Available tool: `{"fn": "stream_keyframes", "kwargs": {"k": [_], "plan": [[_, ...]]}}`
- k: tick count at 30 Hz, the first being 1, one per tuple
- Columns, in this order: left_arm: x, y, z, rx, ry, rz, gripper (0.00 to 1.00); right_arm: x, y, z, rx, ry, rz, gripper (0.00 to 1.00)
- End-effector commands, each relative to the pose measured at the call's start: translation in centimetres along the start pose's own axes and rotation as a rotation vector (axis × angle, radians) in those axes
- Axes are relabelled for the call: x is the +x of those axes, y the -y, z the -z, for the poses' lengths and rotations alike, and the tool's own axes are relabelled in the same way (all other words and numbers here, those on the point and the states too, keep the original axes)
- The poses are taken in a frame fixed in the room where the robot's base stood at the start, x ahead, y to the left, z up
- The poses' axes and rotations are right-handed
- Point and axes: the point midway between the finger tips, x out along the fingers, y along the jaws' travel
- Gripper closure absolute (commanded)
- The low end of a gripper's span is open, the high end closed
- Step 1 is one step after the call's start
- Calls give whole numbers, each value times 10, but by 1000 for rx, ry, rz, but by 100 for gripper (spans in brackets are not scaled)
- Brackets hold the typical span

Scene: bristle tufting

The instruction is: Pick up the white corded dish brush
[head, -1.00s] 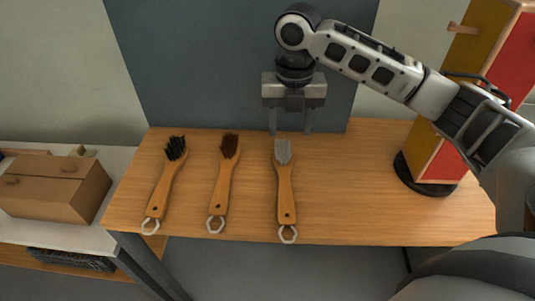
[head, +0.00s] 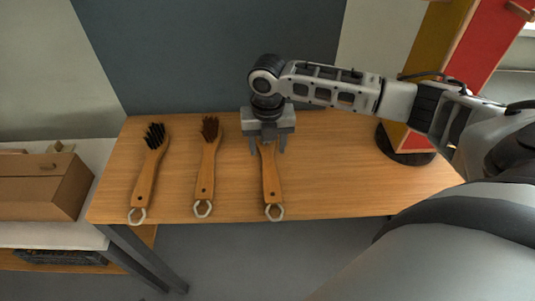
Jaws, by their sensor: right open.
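The brush with the pale grey-white bristles (head: 271,180) is the rightmost of three wooden-handled brushes on the wooden table. Its handle points to the front edge and a pale ring hangs at its end. My right gripper (head: 267,152) is over its head, pointing down, with its fingers open, one to each side of the brush. The bristles are hidden under the gripper. I cannot tell how far the fingertips are above the tabletop. My left gripper is not in view.
A brush with black bristles (head: 146,173) and one with dark brown bristles (head: 206,166) lie to the left. A red and yellow cabinet (head: 438,75) stands at the right. A cardboard box (head: 42,186) is on a white table at the left. The table (head: 340,180) is clear right of the brushes.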

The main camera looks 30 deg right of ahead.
Motion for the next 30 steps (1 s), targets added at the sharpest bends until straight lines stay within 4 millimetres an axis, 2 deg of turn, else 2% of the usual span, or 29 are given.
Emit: {"fn": "stream_keyframes", "kwargs": {"k": [5, 13, 14, 18, 19, 30], "plan": [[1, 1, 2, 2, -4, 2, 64, 22, 0, 1, 0, -1, 1, 48], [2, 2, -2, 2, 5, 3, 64, 25, 0, 1, -1, 1, 0, 48], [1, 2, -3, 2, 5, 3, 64, 25, 0, 1, -1, 1, 0, 53], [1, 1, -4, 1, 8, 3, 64, 25, 0, 1, -1, 1, 0, 92], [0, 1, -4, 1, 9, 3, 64, 25, 0, 1, -1, 1, 0, 97], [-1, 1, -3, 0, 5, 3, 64, 21, 0, 0, 0, 2, -1, 97]]}}
